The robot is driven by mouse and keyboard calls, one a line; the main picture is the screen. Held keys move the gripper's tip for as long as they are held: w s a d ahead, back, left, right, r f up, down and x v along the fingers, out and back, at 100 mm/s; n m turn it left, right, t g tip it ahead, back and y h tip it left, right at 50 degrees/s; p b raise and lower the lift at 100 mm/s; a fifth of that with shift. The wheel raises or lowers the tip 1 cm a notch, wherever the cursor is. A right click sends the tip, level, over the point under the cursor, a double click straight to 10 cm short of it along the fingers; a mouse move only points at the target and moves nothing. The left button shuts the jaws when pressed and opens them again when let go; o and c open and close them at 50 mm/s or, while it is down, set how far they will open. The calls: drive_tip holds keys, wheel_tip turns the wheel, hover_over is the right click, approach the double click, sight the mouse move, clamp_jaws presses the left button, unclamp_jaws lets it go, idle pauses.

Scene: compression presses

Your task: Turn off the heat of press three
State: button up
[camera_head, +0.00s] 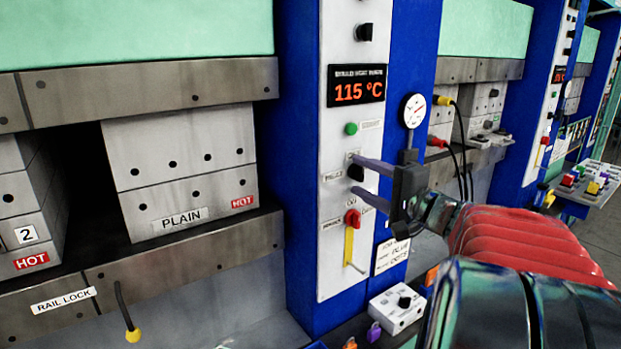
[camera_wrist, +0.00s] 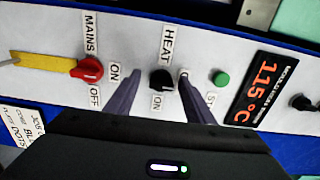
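The black heat knob (camera_head: 355,173) sits on the white control panel (camera_head: 335,278) below a green button. In the wrist view the knob (camera_wrist: 162,81) is beside the label HEAT, with ON at one side and another label partly hidden by a finger. Which way the knob points is unclear. My gripper (camera_head: 362,176) is open at the panel, one finger above and one below the knob. In the wrist view my gripper (camera_wrist: 159,76) has a finger on either side of the knob with gaps visible. No press number shows on this panel.
The display (camera_head: 357,85) reads 115 °C. A red mains knob (camera_head: 352,217) is just below the heat knob, with a yellow lever (camera_head: 349,246) under it. A round gauge (camera_head: 414,110) is to the right. Blocks marked HOT, including PLAIN (camera_head: 187,195), stand left.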

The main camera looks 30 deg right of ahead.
drive_tip(key=shift+s, duration=0.1)
drive_tip(key=shift+s+d, duration=0.1)
drive_tip(key=shift+s, duration=0.4)
drive_tip(key=s, duration=1.2)
drive_tip(key=shift+s, duration=0.3)
drive_tip(key=shift+d, duration=0.1)
